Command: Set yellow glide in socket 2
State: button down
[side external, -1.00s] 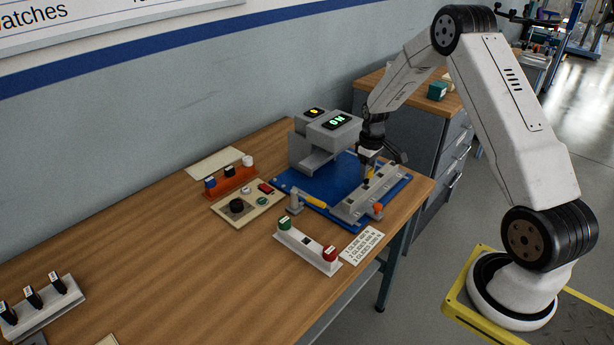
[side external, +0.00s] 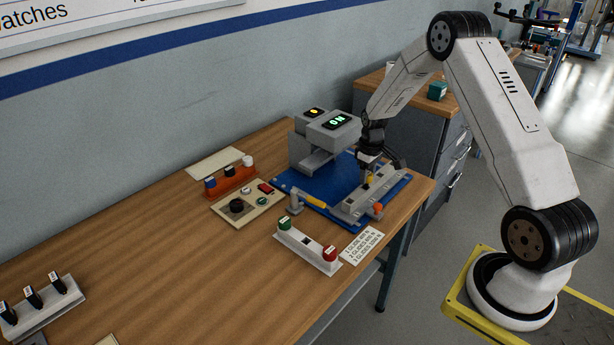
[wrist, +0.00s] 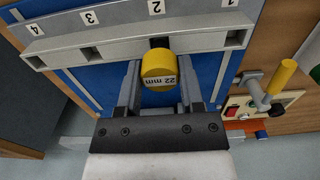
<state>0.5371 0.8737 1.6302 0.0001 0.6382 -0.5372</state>
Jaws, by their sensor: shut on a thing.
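The yellow glide (wrist: 158,68), a round piece marked 22 mm, is held between the two fingers of my gripper (wrist: 159,84). In the side external view my gripper (side external: 370,176) is over the grey rail (side external: 353,207), with the yellow glide (side external: 370,181) just under the fingers. In the wrist view the rail (wrist: 122,45) carries labels 1 to 4, with square sockets below them. Socket 2 (wrist: 160,42) is a dark opening directly behind the glide, partly hidden by it. I cannot tell whether the glide touches the rail.
The rail stands on a blue plate (side external: 290,185) beside a grey machine (side external: 314,150) with a lit ON display. A yellow-handled clamp (side external: 313,202) is left of the rail. A white rack (side external: 308,251) with green and red pieces stands in front.

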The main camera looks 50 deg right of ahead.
jog(key=shift+f, duration=0.7)
jog(key=shift+c, duration=0.7)
grip_release()
jog(key=shift+r, duration=0.2)
jog(key=shift+r, duration=3.75)
jog(key=s+a+r+t, duration=0.1)
jog(key=s+a+r, duration=0.1)
jog(key=a, duration=0.5)
jog(key=s+a+r, duration=0.1)
jog(key=a+r, duration=0.2)
jog(key=a, duration=0.4)
jog(key=s+a+r+t, duration=0.1)
jog(key=s+a, duration=1)
jog(key=shift+t, duration=0.3)
